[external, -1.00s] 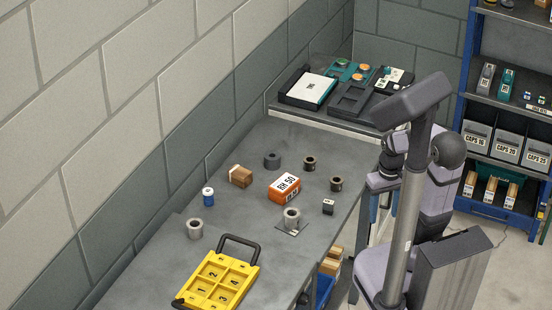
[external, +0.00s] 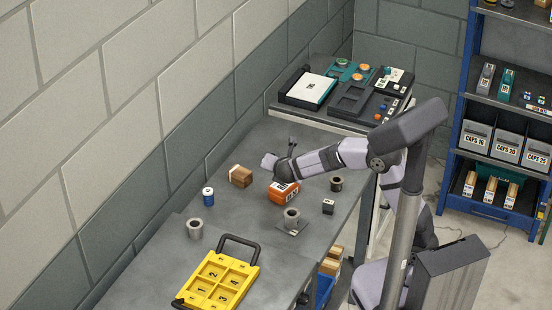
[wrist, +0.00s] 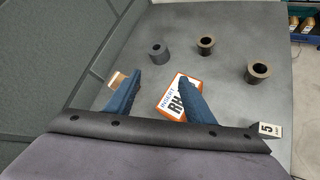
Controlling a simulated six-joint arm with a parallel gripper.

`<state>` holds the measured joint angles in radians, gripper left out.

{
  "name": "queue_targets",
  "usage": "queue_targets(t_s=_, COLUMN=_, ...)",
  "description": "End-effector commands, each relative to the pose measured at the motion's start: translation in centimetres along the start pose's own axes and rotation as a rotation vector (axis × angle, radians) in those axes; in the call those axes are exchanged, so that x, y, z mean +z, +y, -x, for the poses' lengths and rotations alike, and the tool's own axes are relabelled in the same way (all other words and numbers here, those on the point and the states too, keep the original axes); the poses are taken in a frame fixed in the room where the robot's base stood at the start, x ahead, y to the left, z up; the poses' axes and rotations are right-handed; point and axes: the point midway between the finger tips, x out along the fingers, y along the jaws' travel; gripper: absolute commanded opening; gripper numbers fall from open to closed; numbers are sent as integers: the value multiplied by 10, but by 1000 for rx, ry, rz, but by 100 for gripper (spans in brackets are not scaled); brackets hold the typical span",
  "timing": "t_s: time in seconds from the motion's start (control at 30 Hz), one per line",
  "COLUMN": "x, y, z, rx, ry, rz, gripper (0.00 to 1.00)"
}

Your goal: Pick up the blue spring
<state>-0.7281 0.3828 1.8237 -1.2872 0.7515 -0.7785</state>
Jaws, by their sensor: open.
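The blue spring, which I take to be the small blue cylinder with a pale top (external: 208,196), stands upright on the grey bench, left of the wooden block. It does not show in the wrist view. My gripper (wrist: 158,80) has two blue fingers spread apart with nothing held between them. In the external view my arm reaches over the bench near the orange box, to the right of and beyond the blue spring and apart from it. The fingertips are not clear in that view.
An orange-and-white box (wrist: 170,98) lies partly behind the right finger, and a wooden block (external: 241,176) stands nearby. Bare bench surrounds the spring.

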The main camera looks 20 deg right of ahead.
Motion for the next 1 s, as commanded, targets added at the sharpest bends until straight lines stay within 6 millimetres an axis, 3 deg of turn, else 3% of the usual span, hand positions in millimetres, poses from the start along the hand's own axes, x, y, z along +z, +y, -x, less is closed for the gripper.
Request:
queue_targets(t_s=0.03, x=-31, y=34, z=1, rx=92, ry=-10, rz=150, gripper=49)
queue_targets(t_s=0.1, x=-62, y=77, z=10, rx=208, ry=-41, rz=339, gripper=49)
queue_targets(t_s=0.2, x=-102, y=124, z=28, rx=345, ry=-91, rz=555, gripper=49)
queue_targets(t_s=0.3, x=-137, y=156, z=46, rx=449, ry=-136, rz=715, gripper=49)
queue_targets(t_s=0.43, x=-151, y=140, z=25, rx=433, ry=-135, rz=707, gripper=49)
queue_targets(t_s=0.6, x=-162, y=134, z=15, rx=435, ry=-136, rz=700, gripper=49)
queue_targets(t_s=1.0, x=-162, y=142, z=-3, rx=432, ry=-136, rz=695, gripper=49)
